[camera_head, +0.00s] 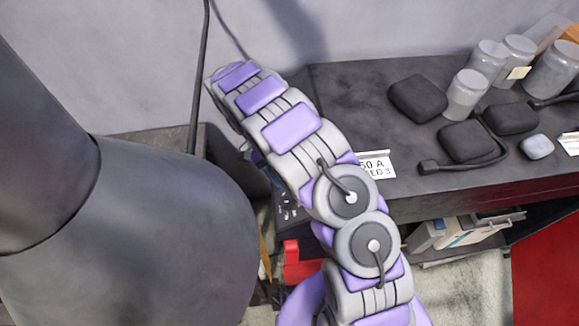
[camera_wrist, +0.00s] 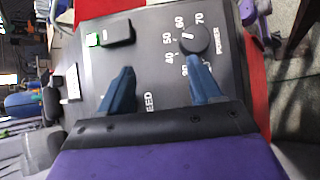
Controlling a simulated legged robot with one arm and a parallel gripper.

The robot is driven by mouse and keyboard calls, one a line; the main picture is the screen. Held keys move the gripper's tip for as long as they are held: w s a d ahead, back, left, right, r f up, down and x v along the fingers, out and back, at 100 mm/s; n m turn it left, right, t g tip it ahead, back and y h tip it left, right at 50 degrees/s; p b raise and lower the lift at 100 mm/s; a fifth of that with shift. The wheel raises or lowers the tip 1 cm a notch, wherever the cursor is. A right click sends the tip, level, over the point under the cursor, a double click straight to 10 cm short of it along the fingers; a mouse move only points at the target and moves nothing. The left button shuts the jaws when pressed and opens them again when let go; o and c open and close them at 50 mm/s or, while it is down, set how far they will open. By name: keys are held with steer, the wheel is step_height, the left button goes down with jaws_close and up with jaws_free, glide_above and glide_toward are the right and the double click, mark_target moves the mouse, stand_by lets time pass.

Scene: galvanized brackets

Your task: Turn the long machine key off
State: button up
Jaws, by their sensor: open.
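In the wrist view a black long key (camera_wrist: 119,33) with a small pale mark sits at the upper left of a dark machine panel (camera_wrist: 150,75). A green piece (camera_wrist: 94,40) shows at its left end. My gripper (camera_wrist: 160,65) is open and empty over the panel, its two blue fingers apart. The left fingertip is below the key in the picture, and the right one is just below a round black dial. I cannot tell whether the fingers touch the panel. In the head view my arm hides the gripper, and the key does not show.
The round POWER dial (camera_wrist: 194,38) has a numbered scale. In the head view, a dark bench (camera_head: 410,190) holds grey jars (camera_head: 466,95), black pads (camera_head: 417,98) and a cable; a grey wall stands behind.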

glide_above(297, 218)
steer(key=shift+r, duration=0.45)
steer(key=shift+a, duration=0.1)
stand_by(0.6)
steer(key=shift+d+r, duration=0.35)
steer(key=shift+r, duration=0.15)
steer(key=s+d+r+t+y+b, duration=0.3)
steer(key=s+d+r+y+b, duration=0.15)
steer(key=r, duration=0.35)
steer(key=s+d+r+n+t+y+b, duration=0.1)
steer(key=s+n+t+y+b, duration=0.1)
steer(key=s, duration=0.8)
steer(key=shift+s+r+n+t+b, duration=0.3)
steer(key=shift+s+t, duration=0.1)
steer(key=shift+t, duration=0.3)
